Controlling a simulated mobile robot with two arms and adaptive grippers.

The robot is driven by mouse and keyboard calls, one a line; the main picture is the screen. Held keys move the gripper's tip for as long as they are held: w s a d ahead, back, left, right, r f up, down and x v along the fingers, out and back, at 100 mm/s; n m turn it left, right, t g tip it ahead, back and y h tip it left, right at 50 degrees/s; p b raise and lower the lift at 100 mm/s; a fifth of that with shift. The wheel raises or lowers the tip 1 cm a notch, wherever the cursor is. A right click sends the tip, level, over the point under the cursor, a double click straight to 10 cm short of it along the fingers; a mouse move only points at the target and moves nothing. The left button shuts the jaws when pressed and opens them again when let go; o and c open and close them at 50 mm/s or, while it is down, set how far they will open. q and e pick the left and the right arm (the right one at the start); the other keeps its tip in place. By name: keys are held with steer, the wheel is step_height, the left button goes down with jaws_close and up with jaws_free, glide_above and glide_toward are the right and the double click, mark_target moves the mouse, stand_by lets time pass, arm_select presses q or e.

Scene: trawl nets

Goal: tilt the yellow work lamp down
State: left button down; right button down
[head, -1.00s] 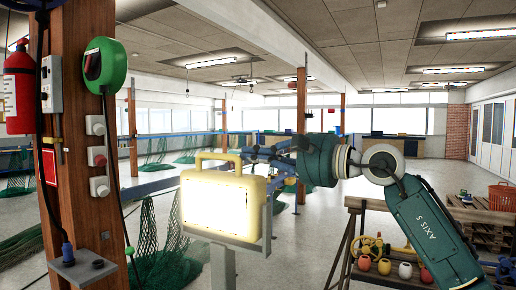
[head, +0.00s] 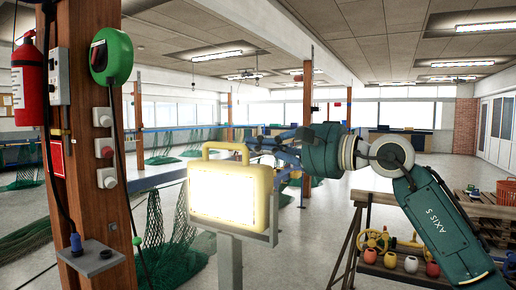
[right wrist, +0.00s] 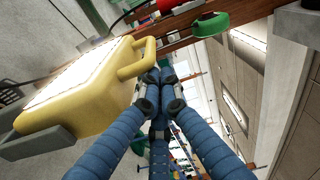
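The yellow work lamp (head: 230,204) stands lit on a grey post and bracket in the head view, its bright panel facing my head camera. Its loop handle (head: 225,148) is on top. In the right wrist view the lamp (right wrist: 88,92) is at left, with its handle (right wrist: 138,58) reaching toward the fingertips. My right gripper (head: 258,143) has blue fingers just right of the handle. In the right wrist view its fingertips (right wrist: 157,80) are drawn together at the handle's end, with nothing visible between them. Whether they touch the handle is unclear. My left gripper is not in view.
A wooden post (head: 100,150) with a green device (head: 111,55), switches and a fire extinguisher (head: 30,80) stands at left. Green nets (head: 170,245) hang behind the lamp. A wooden bench (head: 362,200) with coloured floats is at right. Open floor lies between.

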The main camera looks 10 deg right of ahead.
mark_target(244, 154)
steer(key=shift+s+a, duration=0.1)
steer(key=shift+s, duration=0.05)
steer(key=shift+s+a+f+n+b, duration=0.1)
steer(key=shift+s+a+n+b, duration=0.15)
steer(key=shift+s+n+b, duration=0.25)
steer(key=shift+s+a+f+n+b, duration=0.1)
steer(key=shift+s+a+n+b, duration=0.15)
steer(key=shift+n+b, duration=0.4)
steer(key=s+a+n+b, duration=0.2)
steer(key=n+b, duration=0.1)
steer(key=shift+s+f, duration=0.3)
steer(key=shift+f, duration=0.1)
steer(key=shift+s+a+f+n+y+b, duration=0.15)
steer(key=shift+s+a+f+n+b, duration=0.25)
steer(key=shift+n+b, duration=0.3)
steer(key=shift+s+a+f+n+y+b, duration=0.1)
steer(key=shift+s+a+f+n+b, duration=0.15)
steer(key=shift+s+n+b, duration=0.45)
steer(key=shift+s+a+f+n+y+b, duration=0.15)
steer(key=shift+s+a+f+n+b, duration=0.2)
steer(key=shift+n, duration=0.6)
steer(key=shift+r, duration=0.1)
